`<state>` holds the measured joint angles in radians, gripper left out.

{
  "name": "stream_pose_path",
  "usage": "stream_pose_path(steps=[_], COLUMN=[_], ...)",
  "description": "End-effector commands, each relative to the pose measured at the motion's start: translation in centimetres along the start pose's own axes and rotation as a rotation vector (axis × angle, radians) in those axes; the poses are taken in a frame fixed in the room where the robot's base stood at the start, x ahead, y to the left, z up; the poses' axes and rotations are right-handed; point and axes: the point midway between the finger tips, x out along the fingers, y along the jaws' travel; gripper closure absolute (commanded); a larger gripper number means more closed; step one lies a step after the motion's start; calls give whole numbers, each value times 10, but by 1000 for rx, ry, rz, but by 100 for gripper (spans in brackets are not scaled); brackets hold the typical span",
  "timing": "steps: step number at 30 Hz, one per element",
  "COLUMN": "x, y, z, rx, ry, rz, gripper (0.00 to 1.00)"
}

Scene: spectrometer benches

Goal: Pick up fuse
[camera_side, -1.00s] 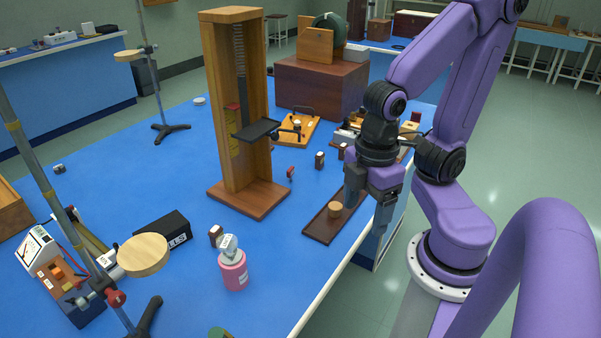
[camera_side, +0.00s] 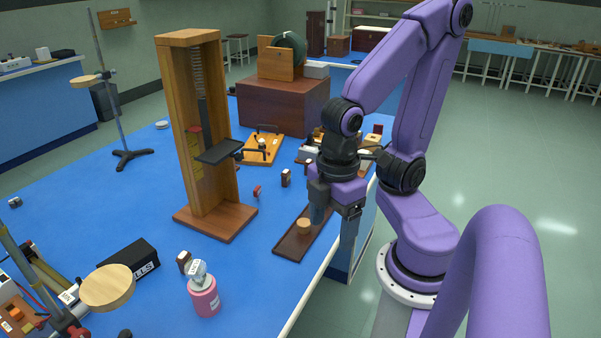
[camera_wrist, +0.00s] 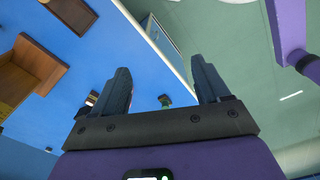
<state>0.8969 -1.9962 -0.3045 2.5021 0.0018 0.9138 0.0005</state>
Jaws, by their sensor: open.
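I cannot make out a fuse for certain. A small red piece (camera_side: 257,191) stands on the blue table right of the tall wooden stand, too small to identify. Small dark brown blocks stand nearby, one (camera_side: 286,178) behind the dark board and one (camera_side: 184,262) beside the pink bottle. My gripper (camera_side: 333,226) points down over the table's right edge, beside a dark wooden board (camera_side: 289,245) bearing a round wooden piece (camera_side: 304,226). In the wrist view my gripper (camera_wrist: 163,78) is open and empty, fingers wide apart. A small dark green and yellow thing (camera_wrist: 165,101) shows between the fingers.
The tall wooden spring stand (camera_side: 214,220) and a large brown box (camera_side: 283,108) stand left and behind. A pink bottle (camera_side: 204,297) and black box (camera_side: 129,264) are at the front. The blue table (camera_side: 120,205) has clear room at left.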

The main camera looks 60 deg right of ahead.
Motion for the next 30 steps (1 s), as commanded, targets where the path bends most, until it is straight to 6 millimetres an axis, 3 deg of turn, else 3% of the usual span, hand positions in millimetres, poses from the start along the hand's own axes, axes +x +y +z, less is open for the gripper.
stream_pose_path(steps=[11,13,14,23,26,30], x=[0,0,0,0,-1,-3], y=[0,0,0,1,7,25], z=[0,0,0,-2,-12,-42], rx=[0,0,0,12,77,287], ry=[0,0,0,0,-2,-5], rz=[0,0,0,0,1,3], gripper=[25,44,47,47,47,47])
